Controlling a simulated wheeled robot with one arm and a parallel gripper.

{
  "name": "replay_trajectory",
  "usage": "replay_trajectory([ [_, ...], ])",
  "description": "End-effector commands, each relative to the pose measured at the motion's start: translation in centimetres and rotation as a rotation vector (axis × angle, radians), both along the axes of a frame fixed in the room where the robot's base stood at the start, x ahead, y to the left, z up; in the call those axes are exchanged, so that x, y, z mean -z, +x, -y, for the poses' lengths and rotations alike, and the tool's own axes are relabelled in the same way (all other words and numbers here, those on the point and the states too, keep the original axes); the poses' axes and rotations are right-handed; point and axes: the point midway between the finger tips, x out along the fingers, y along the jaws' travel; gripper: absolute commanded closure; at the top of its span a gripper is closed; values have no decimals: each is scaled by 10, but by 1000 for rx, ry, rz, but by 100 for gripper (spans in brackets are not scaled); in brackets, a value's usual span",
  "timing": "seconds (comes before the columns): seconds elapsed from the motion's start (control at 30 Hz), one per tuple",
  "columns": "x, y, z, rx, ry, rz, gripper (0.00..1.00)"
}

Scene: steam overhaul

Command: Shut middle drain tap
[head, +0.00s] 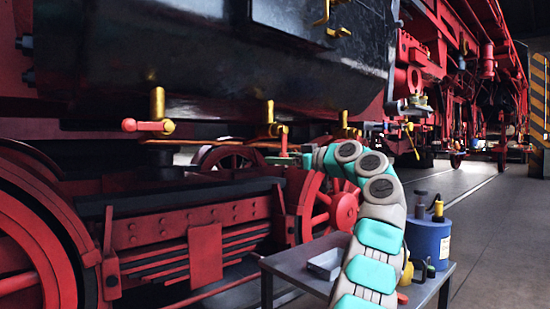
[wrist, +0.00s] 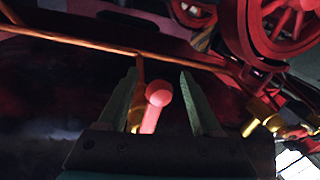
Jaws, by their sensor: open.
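The middle drain tap (head: 269,128) is a brass fitting under the black cylinder. Its red lever (head: 284,138) looks upright in the head view and points down beside the fitting. My gripper (head: 290,160) is at the lower end of that lever, at the end of my arm. In the wrist view my gripper (wrist: 158,72) is open, with one finger on each side of the red ball-ended lever (wrist: 157,94). A gap shows on both sides of the ball. The brass body of the tap is mostly hidden in the wrist view.
A left tap (head: 157,108) has its red lever (head: 148,126) lying sideways. A copper pipe (head: 215,142) runs below the taps.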

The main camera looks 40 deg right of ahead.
Motion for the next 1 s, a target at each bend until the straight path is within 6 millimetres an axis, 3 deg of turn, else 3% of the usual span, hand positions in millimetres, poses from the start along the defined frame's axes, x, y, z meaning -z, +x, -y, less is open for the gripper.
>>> replay_trajectory([
  [0.2, -1, 16, -4, 1, 0, 1, 34],
  [0.47, 0, 18, -4, 2, 0, 1, 34],
  [1.0, 0, 18, -5, 2, 0, 1, 92],
])
